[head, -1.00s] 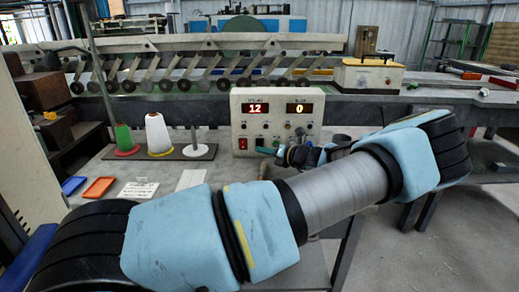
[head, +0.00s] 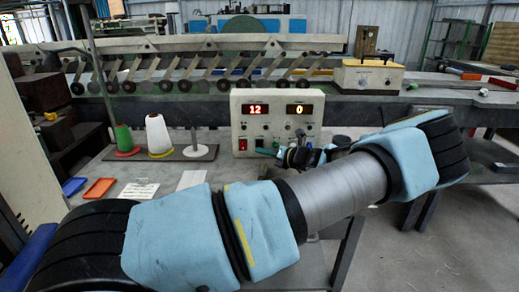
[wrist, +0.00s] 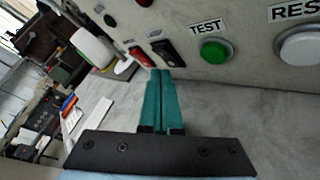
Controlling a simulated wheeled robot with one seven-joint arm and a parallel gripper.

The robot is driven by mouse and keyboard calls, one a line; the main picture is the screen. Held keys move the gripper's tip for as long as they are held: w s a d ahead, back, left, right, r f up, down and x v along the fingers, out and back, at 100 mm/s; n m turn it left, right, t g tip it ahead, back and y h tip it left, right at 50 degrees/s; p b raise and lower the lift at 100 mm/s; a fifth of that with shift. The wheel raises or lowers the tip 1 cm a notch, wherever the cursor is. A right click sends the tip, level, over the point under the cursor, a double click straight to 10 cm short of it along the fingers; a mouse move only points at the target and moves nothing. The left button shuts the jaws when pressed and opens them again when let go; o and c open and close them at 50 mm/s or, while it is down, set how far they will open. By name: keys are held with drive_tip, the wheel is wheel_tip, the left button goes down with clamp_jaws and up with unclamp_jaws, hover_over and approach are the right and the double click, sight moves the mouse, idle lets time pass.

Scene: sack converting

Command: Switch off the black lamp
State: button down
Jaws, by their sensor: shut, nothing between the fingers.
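A grey control box (head: 273,98) stands on the bench with two lit displays. In the wrist view its face carries a black rocker switch (wrist: 169,53), a red rocker switch (wrist: 138,57) to its left and a green TEST button (wrist: 214,51) to its right. The small labels above the rockers are unreadable, and I cannot make out a separate black lamp. My gripper (wrist: 160,73) has teal fingers, shut together and empty. Its tips are just below the black rocker, close to the panel; I cannot tell whether they touch. The gripper also shows in the head view (head: 265,151).
A white RESET button (wrist: 301,47) is right of TEST. Left of the box are thread cones (head: 158,134) on a dark base, an orange tray (head: 99,188), a blue tray (head: 73,186) and a paper card (head: 139,191). My arm crosses the foreground.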

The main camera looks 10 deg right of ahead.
sight(263, 168)
drive_tip(key=shift+s+a, duration=0.1)
drive_tip(key=shift+s, duration=0.25)
drive_tip(key=shift+s+r, duration=0.1)
drive_tip(key=shift+s+a+r+p, duration=0.15)
drive_tip(key=shift+s+r+p, duration=0.05)
drive_tip(key=shift+s+p, duration=0.65)
drive_tip(key=shift+s+a+r+p, duration=0.15)
drive_tip(key=shift+s+p, duration=0.45)
drive_tip(key=shift+s, duration=0.35)
drive_tip(key=shift+s+a+f, duration=0.1)
drive_tip(key=shift+s+a, duration=0.05)
drive_tip(key=shift+s, duration=0.4)
